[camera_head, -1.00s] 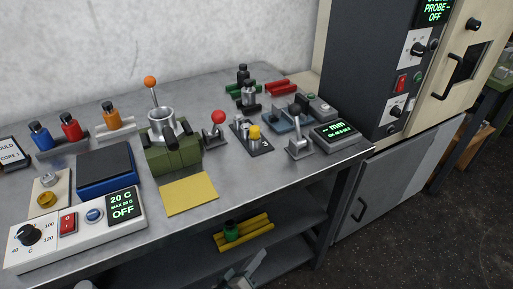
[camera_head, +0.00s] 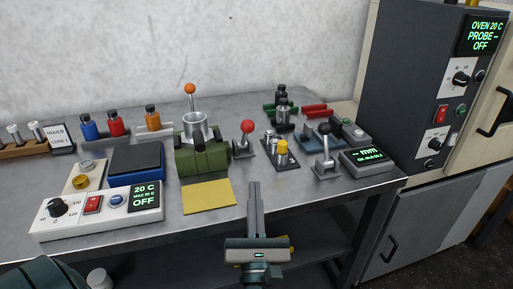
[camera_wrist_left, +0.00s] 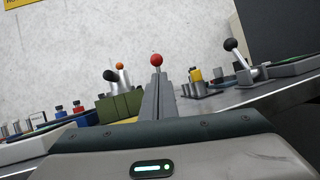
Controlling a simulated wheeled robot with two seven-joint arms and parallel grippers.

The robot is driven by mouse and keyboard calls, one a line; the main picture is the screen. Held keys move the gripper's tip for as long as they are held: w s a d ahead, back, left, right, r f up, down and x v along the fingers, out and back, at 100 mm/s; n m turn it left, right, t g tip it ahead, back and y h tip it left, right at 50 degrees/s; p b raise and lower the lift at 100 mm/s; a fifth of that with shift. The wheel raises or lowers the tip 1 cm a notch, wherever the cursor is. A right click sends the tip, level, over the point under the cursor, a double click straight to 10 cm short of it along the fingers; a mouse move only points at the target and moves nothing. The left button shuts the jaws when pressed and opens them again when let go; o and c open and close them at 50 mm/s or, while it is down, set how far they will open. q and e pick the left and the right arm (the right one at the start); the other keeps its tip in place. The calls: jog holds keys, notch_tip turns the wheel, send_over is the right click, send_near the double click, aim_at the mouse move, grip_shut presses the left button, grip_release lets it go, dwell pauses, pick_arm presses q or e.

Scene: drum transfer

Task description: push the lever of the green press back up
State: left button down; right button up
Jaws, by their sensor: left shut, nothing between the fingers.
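The green press (camera_head: 203,160) stands on the bench left of centre, with a metal cup (camera_head: 196,128) on top. A dark-ended handle (camera_head: 200,140) shows at its front, and a lever with an orange ball (camera_head: 190,89) rises upright behind the cup. The press also shows in the left wrist view (camera_wrist_left: 120,105), left of the fingers. My left gripper (camera_head: 254,184) is shut and empty, in front of the bench's front edge and right of the yellow sheet, apart from the press. It also shows in the left wrist view (camera_wrist_left: 158,78). My right gripper is not in view.
A red-ball lever (camera_head: 247,127) stands right of the press. Further right are a yellow-topped fixture (camera_head: 282,148), a black-ball lever (camera_head: 324,130) and a gauge (camera_head: 368,158). A blue scale (camera_head: 136,160) stands to the left. A yellow sheet (camera_head: 208,196) lies in front of the press.

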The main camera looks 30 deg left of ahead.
pick_arm(q)
jog(key=shift+s+a+f+n+g, duration=0.15)
jog(key=shift+a+n+g, duration=0.2)
jog(key=shift+n, duration=0.35)
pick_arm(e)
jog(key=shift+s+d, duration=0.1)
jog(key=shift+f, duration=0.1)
pick_arm(q)
jog(key=shift+p+x, duration=0.3)
jog(key=shift+x, duration=0.45)
jog(key=p, duration=0.4)
send_near(248, 132)
jog(key=x, duration=0.5)
jog(key=shift+w+a, duration=0.45)
jog(key=shift+w, duration=0.2)
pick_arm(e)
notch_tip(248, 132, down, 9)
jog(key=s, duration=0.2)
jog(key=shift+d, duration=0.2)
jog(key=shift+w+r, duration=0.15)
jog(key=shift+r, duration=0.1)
